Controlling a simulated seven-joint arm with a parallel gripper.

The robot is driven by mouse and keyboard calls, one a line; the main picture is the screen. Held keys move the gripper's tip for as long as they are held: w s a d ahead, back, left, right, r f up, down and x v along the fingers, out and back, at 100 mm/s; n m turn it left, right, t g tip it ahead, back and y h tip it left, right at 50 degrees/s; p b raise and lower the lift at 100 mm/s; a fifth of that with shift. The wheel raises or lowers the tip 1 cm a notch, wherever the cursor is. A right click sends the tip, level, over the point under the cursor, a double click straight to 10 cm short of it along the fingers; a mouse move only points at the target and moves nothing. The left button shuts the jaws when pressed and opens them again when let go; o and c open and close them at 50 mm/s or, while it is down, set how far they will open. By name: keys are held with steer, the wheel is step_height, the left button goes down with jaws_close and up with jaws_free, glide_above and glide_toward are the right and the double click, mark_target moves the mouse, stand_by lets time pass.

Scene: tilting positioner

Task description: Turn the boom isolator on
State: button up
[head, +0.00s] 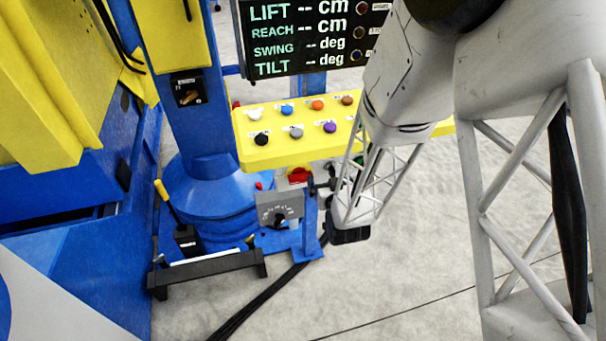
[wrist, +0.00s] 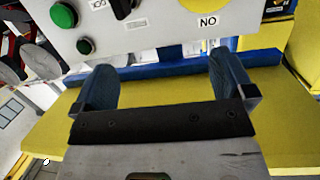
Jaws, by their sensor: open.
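A red rotary handle on a yellow plate (head: 299,175), which looks like an isolator, sits below the yellow console. Its name and exact setting cannot be read. In the wrist view, part of a yellow disc (wrist: 206,5) shows at the top edge; its lettering appears as "NO", which turned upside down reads "ON". The handle itself is out of that view. My gripper (wrist: 163,68) is open and empty, its two blue-grey fingers apart and facing the grey panel (wrist: 165,33). In the head view my arm mostly hides the fingers.
The panel carries green buttons (wrist: 64,14) and a black knob (wrist: 122,8). The yellow console (head: 285,150) with several coloured buttons overhangs it. A switch (head: 187,92) with a tan lever is on the blue column. A grey dial box (head: 272,207) stands left of my arm.

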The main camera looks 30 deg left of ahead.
mark_target(302, 179)
steer(key=s+a+f+n+y, duration=0.1)
steer(key=s+a+f+y, duration=0.1)
steer(key=s+a+f, duration=0.1)
step_height(302, 179, down, 2)
steer(key=shift+s+a+f+t, duration=0.15)
steer(key=shift+s+a+t, duration=0.25)
steer(key=shift+a, duration=0.4)
steer(key=shift+w+a, duration=0.1)
steer(key=shift+w, duration=0.05)
steer(key=shift+x, duration=3.75)
steer(key=c, duration=0.7)
steer(key=shift+c, duration=0.2)
